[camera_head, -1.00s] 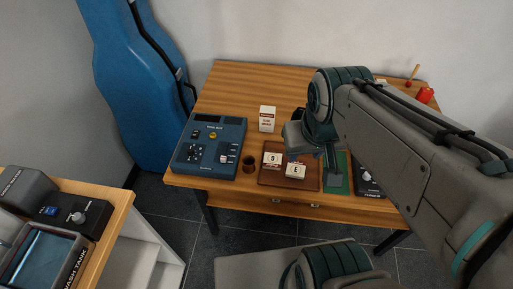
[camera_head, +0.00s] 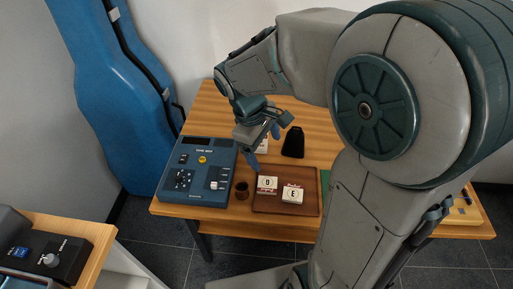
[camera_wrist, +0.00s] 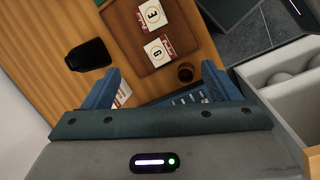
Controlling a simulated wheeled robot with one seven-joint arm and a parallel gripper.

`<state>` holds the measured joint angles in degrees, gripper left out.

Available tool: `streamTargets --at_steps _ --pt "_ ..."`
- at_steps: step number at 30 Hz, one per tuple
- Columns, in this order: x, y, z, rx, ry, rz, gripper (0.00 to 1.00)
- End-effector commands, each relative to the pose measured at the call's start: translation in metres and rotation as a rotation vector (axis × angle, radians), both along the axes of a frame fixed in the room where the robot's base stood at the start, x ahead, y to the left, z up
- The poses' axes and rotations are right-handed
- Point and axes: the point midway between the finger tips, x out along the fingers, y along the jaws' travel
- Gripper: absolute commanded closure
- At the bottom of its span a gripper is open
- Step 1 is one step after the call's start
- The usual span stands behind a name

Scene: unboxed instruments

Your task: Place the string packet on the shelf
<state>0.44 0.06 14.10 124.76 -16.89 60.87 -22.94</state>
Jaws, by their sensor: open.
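Two white-and-red packets lie in a brown tray (camera_head: 312,178) on the wooden table: one marked G (camera_head: 267,184) and one marked E (camera_head: 292,194). In the wrist view the G packet (camera_wrist: 158,52) and E packet (camera_wrist: 150,14) show ahead of my gripper. A pale shelf-like unit (camera_wrist: 262,88) shows at right in the wrist view.
A blue control box (camera_head: 198,170) and a small brown cup (camera_head: 242,190) stand left of the tray. A black object (camera_head: 293,142) lies behind it. A blue instrument case (camera_head: 115,90) leans at the left wall. My arm hides the table's right part.

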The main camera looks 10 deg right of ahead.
Motion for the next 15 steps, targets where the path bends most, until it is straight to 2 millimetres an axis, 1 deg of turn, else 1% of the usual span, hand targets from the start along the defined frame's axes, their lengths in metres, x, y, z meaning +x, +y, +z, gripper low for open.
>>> streamTargets --at_steps 1,3,6,10,15 --pt "0.012 0.006 -0.018 -0.017 0.049 0.071 0.18" --pt "0.025 0.013 -0.033 -0.037 0.102 0.165 0.18" --pt "0.039 0.021 -0.052 -0.055 0.167 0.276 0.18" --pt "0.052 0.029 -0.069 -0.068 0.221 0.373 0.18" --pt "0.058 0.031 -0.082 -0.074 0.249 0.423 0.18"
